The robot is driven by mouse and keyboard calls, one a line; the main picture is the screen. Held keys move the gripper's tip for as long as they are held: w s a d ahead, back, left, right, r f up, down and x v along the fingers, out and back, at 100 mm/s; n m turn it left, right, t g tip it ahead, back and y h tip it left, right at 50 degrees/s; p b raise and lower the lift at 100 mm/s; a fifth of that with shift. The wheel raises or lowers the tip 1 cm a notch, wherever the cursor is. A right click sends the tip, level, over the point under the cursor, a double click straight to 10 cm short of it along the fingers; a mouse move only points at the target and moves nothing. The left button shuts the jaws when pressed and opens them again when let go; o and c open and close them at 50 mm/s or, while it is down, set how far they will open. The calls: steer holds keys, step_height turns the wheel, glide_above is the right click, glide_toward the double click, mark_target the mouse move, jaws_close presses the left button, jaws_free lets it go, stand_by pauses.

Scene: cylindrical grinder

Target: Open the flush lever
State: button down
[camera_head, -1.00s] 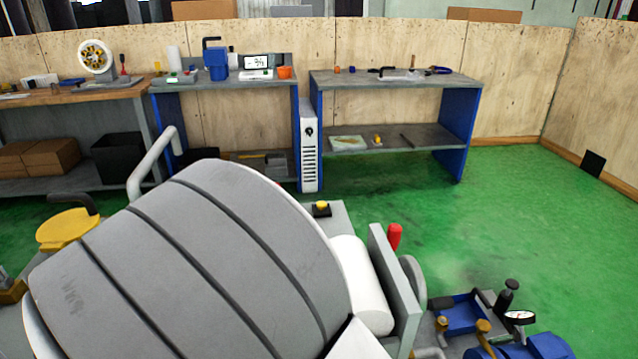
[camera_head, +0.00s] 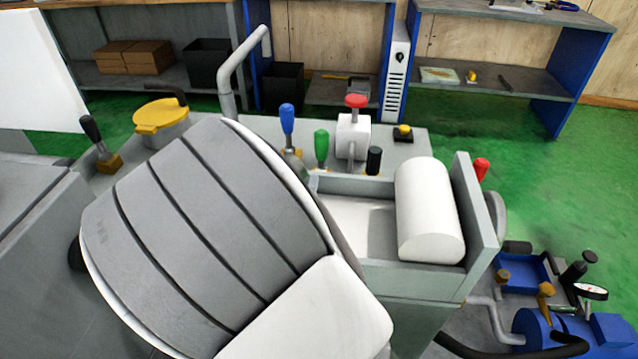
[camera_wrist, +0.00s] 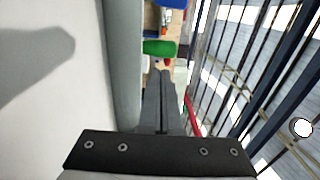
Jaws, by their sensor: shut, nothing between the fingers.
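No lever carries a readable label, so I cannot tell which is the flush lever. In the head view, a blue-knobbed lever (camera_head: 287,122) and a green-knobbed lever (camera_head: 321,148) stand upright on the machine, left of a red knob (camera_head: 356,101) on a white block. A black-handled lever (camera_head: 93,130) leans at the far left. My gripper (camera_wrist: 163,75) shows only in the wrist view, shut and empty. A green knob-like shape (camera_wrist: 160,47) is just beyond its fingertips, with a blue shape (camera_wrist: 172,3) further off. Contact cannot be told.
A white wheel-like cylinder (camera_head: 430,210) and a bent grey pipe (camera_head: 240,70) stand on the machine. A yellow round cap (camera_head: 161,116) is at the left. A pale wall runs close along the wrist view's left side.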

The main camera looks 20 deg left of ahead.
mark_target(322, 148)
steer(key=b+x, duration=0.1)
steer(key=x, duration=0.9)
steer(key=shift+b, duration=0.35)
steer(key=shift+w, duration=0.15)
